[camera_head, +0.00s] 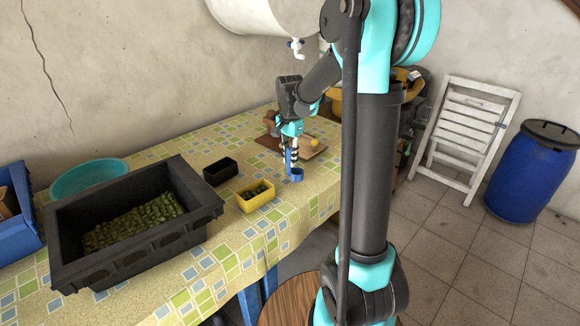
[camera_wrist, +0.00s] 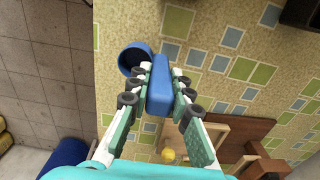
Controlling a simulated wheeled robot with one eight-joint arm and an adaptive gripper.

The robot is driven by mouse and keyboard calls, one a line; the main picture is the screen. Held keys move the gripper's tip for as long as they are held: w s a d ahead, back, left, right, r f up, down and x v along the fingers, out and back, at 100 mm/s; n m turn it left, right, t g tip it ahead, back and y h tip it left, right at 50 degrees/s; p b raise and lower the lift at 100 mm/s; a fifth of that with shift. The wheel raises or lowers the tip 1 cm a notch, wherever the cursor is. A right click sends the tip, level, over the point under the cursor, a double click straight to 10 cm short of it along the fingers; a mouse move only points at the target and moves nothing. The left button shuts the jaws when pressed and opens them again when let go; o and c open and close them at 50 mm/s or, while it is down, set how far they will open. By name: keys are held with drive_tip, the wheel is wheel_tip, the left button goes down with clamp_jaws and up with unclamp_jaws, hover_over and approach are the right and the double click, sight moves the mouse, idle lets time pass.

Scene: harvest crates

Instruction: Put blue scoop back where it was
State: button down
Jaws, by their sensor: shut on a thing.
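The blue scoop (camera_head: 296,175) is in my gripper (camera_head: 292,150), above or at the patterned tablecloth near the table's right edge in the head view. In the wrist view my gripper (camera_wrist: 158,92) is shut on the scoop's long blue handle, with both fingers against its sides. The scoop's round cup (camera_wrist: 135,60) shows at the upper left of the fingers. I cannot tell whether the scoop touches the cloth.
A yellow box (camera_head: 256,205) with green contents and a small black box (camera_head: 220,176) stand left of the scoop. A large black crate (camera_head: 75,270) holds green produce. A wooden board (camera_head: 318,151) with a small yellow item lies behind. The table edge is close.

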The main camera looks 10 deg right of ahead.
drive_tip(key=shift+f, duration=1.8)
drive_tip(key=c, duration=1.4)
unclamp_jaws()
wheel_tip(320, 180, up, 12)
drive_tip(key=shift+f, duration=0.15)
drive_tip(key=shift+s+d, duration=0.1)
drive_tip(key=shift+s, duration=0.2)
drive_tip(key=s+d+f+n+t, duration=0.2)
drive_tip(key=s+f+n, duration=0.3)
drive_tip(key=s+f, duration=0.3)
drive_tip(key=s+d+f+n+t, duration=0.2)
drive_tip(key=s+f+n, duration=0.3)
drive_tip(key=s, duration=1)
wheel_tip(320, 180, down, 3)
drive_tip(key=shift+d+r+n, duration=0.1)
drive_tip(key=shift+d+n, duration=0.3)
drive_tip(key=shift+d, duration=0.3)
